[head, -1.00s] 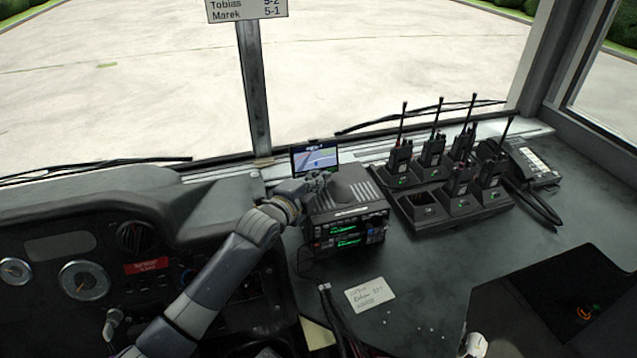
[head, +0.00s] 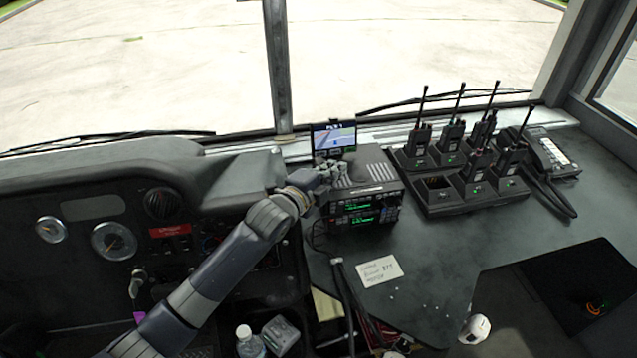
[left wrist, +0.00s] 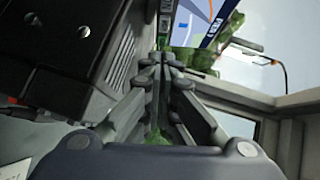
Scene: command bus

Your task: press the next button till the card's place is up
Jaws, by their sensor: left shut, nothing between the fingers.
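The small navigation screen (head: 334,138) stands behind the radio stack, with a map picture, a line of text at its top and small keys along its bottom edge. In the left wrist view the screen (left wrist: 200,22) shows turned over, with lettered keys (left wrist: 166,20) at its edge. My left gripper (head: 337,170) is shut and empty, just in front of the screen's lower edge. In the left wrist view its tips (left wrist: 164,60) point at the keys; I cannot tell whether they touch. The handwritten card (head: 380,270) lies on the dash; its writing is too small to read surely.
The black radio stack (head: 362,212) stands close beside my left gripper. A charger rack (head: 440,206) with several handheld radios stands to the right, with a corded handset unit (head: 556,160) beyond. Cables (head: 345,290) run down left of the card. The dash right of the card is clear.

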